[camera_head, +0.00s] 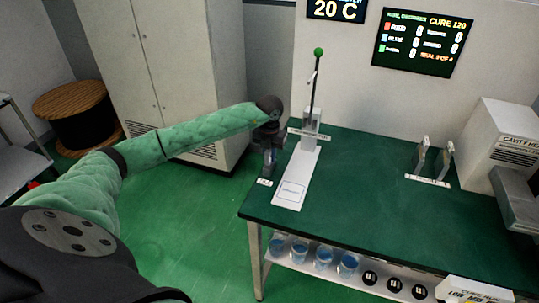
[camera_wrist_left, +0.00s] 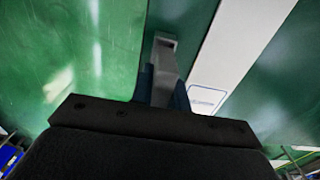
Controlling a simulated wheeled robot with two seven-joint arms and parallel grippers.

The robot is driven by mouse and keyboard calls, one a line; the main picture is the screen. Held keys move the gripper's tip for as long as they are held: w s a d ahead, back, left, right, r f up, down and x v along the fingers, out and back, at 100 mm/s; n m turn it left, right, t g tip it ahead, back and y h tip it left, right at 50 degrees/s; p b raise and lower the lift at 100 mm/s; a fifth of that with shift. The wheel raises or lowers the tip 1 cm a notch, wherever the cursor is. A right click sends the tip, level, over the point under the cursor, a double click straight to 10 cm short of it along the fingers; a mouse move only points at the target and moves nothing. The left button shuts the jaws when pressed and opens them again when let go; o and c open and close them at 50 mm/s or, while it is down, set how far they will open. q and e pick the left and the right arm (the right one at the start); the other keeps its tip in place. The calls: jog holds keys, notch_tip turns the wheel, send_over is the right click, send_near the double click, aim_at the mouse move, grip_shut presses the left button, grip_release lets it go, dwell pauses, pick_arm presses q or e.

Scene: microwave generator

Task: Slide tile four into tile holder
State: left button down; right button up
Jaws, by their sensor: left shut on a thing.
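My left gripper (camera_head: 268,168) is at the left edge of the green table. It points down beside the long white plate. In the left wrist view, its blue fingers (camera_wrist_left: 162,88) are shut on a grey upright piece (camera_wrist_left: 164,58); I cannot tell whether this is tile four. A small white label (camera_head: 265,183) lies below the gripper at the table edge. On the right of the table, two grey upright pieces (camera_head: 430,160) stand on a white labelled base (camera_head: 427,181); I cannot tell if this is the tile holder. My right gripper is not in view.
A lever device with a green knob (camera_head: 318,52) rises at the back end of the white plate (camera_head: 310,163). A white machine (camera_head: 506,145) stands at the right. Several blue cups (camera_head: 323,258) sit on the lower shelf. The middle of the green table (camera_head: 365,190) is clear.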

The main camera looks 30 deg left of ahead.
pick_arm(q)
jog(key=shift+f+b, duration=0.65)
jog(key=shift+f, duration=0.25)
jog(key=c, duration=1.4)
grip_release()
jog(key=shift+o, duration=0.6)
jog(key=shift+f, duration=0.1)
jog(key=shift+r+b, duration=0.4)
jog(key=shift+r, duration=0.25)
notch_tip(320, 180, up, 6)
jog(key=shift+r+b, duration=0.25)
jog(key=shift+b, duration=0.8)
jog(key=shift+f, duration=0.1)
